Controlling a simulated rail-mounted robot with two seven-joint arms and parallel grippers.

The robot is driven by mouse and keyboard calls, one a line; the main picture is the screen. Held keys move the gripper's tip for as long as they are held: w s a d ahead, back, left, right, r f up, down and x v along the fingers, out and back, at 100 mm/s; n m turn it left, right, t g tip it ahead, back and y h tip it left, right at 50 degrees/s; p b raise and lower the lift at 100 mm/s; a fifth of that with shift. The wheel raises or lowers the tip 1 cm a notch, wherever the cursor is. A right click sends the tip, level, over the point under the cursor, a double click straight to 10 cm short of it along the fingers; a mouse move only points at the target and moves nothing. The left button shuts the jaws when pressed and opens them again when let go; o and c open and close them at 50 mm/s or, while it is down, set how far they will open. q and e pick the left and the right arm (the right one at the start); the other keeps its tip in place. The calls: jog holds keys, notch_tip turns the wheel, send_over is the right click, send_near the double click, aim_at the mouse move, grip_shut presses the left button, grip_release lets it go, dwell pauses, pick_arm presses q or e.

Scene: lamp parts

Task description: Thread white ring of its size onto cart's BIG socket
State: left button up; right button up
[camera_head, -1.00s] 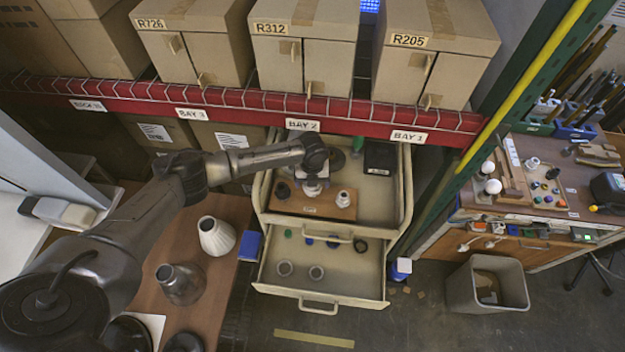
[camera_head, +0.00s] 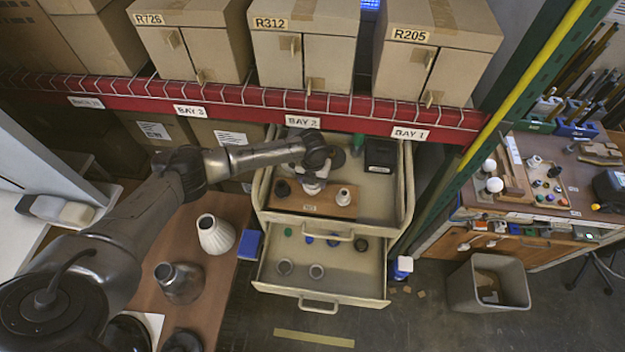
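The cart (camera_head: 408,190) stands in the middle under the shelf. On its top is a brown board (camera_head: 318,209) with a dark socket (camera_head: 283,188) at left and a white socket piece (camera_head: 343,196) at right. My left gripper (camera_head: 313,186) points down over the middle of the board, between these two. It hides what is under it, and its fingers are too small to read. Something pale shows at its tips; I cannot tell whether it is a white ring or part of a socket. My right gripper is out of view.
A black box (camera_head: 381,155) stands at the cart top's back right. A brown table (camera_head: 203,285) with lamp shades is at left, a bin (camera_head: 488,284) at right.

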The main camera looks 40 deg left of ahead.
pick_arm(q)
jog(key=m+b, duration=0.1)
jog(key=m, duration=0.3)
jog(key=shift+d, duration=0.15)
jog(key=o, duration=0.9)
jog(key=shift+r+n+p, duration=0.1)
jog(key=shift+n+p, duration=0.5)
jog(key=n+p, duration=0.2)
jog(key=n, duration=0.2)
jog(key=shift+a+p, duration=0.2)
jog(key=shift+p, duration=0.2)
jog(key=shift+n+p, duration=0.35)
jog(key=shift+n, duration=0.55)
